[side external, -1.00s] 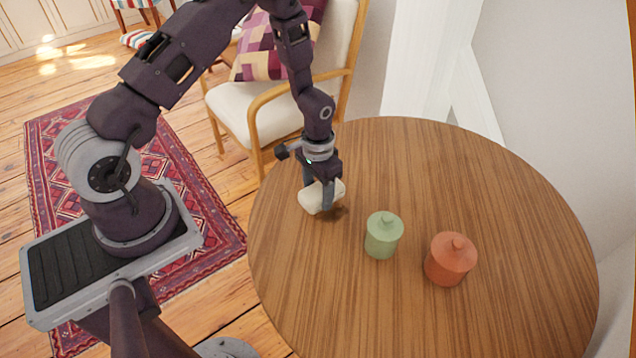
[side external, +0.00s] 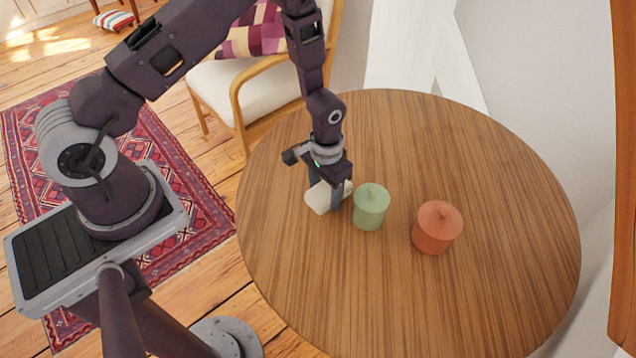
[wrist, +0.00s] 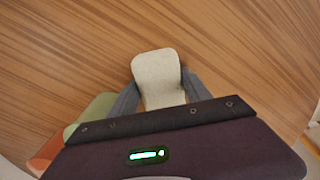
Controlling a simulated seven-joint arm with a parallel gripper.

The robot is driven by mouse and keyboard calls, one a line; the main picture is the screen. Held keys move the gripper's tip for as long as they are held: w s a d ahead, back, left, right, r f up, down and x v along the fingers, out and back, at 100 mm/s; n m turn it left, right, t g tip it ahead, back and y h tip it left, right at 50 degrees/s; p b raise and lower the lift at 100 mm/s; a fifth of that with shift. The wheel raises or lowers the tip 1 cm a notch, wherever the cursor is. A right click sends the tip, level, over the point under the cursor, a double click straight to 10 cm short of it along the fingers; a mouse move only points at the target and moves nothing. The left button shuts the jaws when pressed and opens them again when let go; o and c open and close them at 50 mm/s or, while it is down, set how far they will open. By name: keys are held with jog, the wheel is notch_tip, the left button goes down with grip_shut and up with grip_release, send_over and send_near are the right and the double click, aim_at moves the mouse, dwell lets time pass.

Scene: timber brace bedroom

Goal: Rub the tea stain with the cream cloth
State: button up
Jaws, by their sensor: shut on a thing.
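The cream cloth (side external: 321,200) is a pale folded pad held between the fingers of my gripper (side external: 328,194), low at the wooden table top, just left of the green jar. In the wrist view the cloth (wrist: 158,70) sticks out beyond the two grey fingers of my gripper (wrist: 160,95), which are shut on its sides. The cloth appears to rest on the table, though its underside is hidden. No tea stain shows in either view now; I cannot tell whether it is gone or hidden by the cloth and gripper.
The round table (side external: 400,310) is clear in front and behind. A chair (side external: 262,98) stands beyond its left edge.

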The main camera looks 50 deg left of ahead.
aim_at(304, 181)
jog(key=a, duration=0.5)
jog(key=shift+a, duration=0.35)
jog(key=shift+a+r, duration=0.15)
jog(key=shift+a, duration=0.9)
notch_tip(304, 181, up, 8)
jog(key=shift+d, duration=0.1)
jog(key=w+a+r, duration=0.2)
jog(key=w+a, duration=0.8)
jog(key=w, duration=0.3)
notch_tip(304, 181, down, 10)
jog(key=shift+a+f, duration=0.1)
jog(key=shift+a, duration=0.05)
